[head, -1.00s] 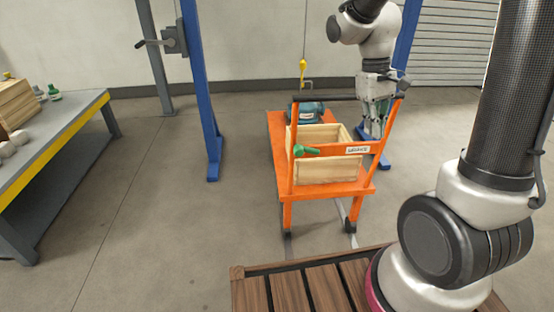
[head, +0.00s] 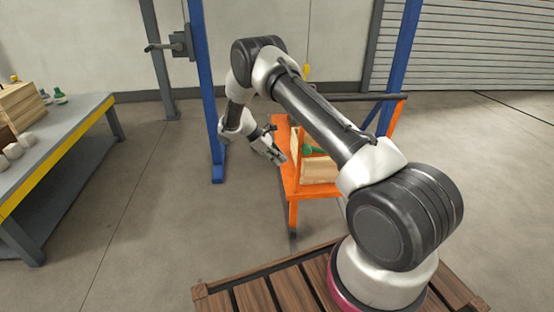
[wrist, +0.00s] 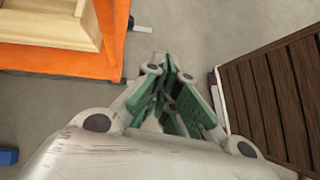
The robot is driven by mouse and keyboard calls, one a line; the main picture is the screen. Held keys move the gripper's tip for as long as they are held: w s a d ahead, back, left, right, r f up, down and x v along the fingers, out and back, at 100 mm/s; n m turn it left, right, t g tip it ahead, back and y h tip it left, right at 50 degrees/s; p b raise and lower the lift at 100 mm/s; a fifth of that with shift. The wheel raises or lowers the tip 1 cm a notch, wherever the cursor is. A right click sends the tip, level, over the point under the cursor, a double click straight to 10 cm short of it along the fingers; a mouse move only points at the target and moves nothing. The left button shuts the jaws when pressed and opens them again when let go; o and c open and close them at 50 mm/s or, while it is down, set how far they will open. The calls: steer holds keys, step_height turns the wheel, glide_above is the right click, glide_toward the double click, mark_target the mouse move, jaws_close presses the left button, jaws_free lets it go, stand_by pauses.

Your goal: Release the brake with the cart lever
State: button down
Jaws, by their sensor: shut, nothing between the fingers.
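The orange cart (head: 291,184) stands ahead, partly hidden behind my arm; its deck edge also shows at the upper left of the wrist view (wrist: 60,60). The lever is not visible in the wrist view.
A wooden crate (head: 320,171) rides on the cart, with a black push bar (head: 370,97) above. A blue post (head: 207,110) stands left of my arm. A workbench (head: 60,150) is at far left. Wooden slats (head: 240,297) lie in front.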

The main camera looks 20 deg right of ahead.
steer(key=w+r, duration=0.1)
steer(key=w+r+n, duration=0.1)
steer(key=w+n, duration=0.1)
steer(key=shift+a+r+t+h, duration=0.3)
steer(key=shift+r+t, duration=0.1)
steer(key=x, duration=1)
steer(key=shift+s+d+r, duration=0.1)
steer(key=shift+d+r, duration=0.4)
steer(key=shift+r, duration=0.35)
steer(key=shift+s+d+r, duration=0.1)
steer(key=shift+d+r, duration=0.4)
steer(key=shift+r, duration=0.4)
